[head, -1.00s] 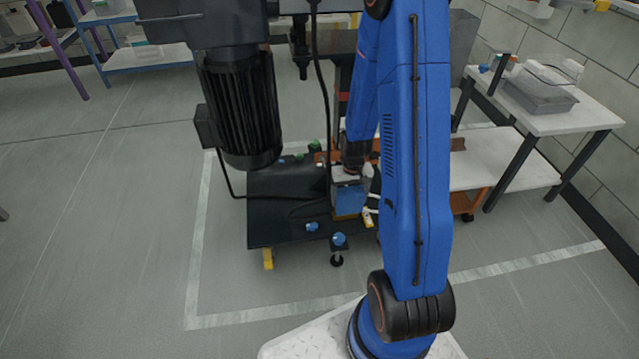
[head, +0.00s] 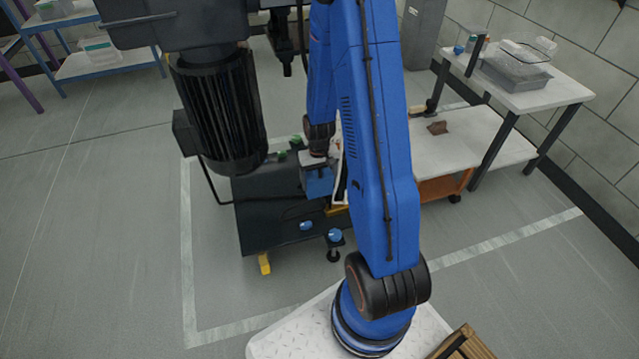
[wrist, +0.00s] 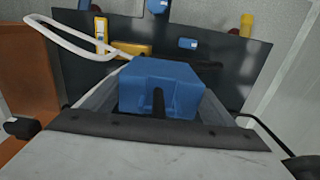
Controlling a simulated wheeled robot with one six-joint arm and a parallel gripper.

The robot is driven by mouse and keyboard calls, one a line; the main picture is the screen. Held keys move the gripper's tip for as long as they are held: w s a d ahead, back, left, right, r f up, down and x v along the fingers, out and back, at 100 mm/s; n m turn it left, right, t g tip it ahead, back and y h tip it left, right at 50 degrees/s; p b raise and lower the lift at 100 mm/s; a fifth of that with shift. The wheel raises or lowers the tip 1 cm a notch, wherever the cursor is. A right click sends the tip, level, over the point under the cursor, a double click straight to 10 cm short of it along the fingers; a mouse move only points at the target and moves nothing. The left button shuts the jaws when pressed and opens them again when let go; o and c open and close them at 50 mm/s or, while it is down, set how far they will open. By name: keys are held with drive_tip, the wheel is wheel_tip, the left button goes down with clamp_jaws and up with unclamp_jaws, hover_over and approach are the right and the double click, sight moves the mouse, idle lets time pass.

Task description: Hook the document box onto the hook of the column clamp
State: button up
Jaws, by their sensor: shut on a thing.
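A blue box (head: 318,183), which I take as the document box, hangs just below my gripper (head: 317,158) in the head view, over the dark machine base. In the wrist view the blue box (wrist: 180,85) fills the middle, with a dark narrow part against its face. My gripper is shut on it; the contact of the fingers is not clear. A white loop (wrist: 75,38) shows beside the box in the wrist view; I cannot tell whether it is attached. I cannot make out the column clamp or its hook. My blue arm hides much to the right of the box.
The dark machine base (head: 262,225) has blue feet and yellow parts. A large black motor (head: 218,110) hangs left of the box. A white-topped cart (head: 450,155) and a table (head: 545,92) with a grey bin (head: 515,75) stand to the right. The floor at left is clear.

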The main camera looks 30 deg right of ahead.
drive_tip(key=w+d+f, duration=0.1)
drive_tip(key=w+d, duration=0.1)
drive_tip(key=w, duration=0.5)
drive_tip(key=shift+w+f, duration=0.25)
idle(0.9)
drive_tip(key=shift+d, duration=0.1)
idle(0.5)
drive_tip(key=o, duration=1.3)
drive_tip(key=shift+c, duration=0.2)
wheel_tip(320, 180, up, 6)
drive_tip(key=shift+f, duration=0.1)
drive_tip(key=shift+r, duration=0.85)
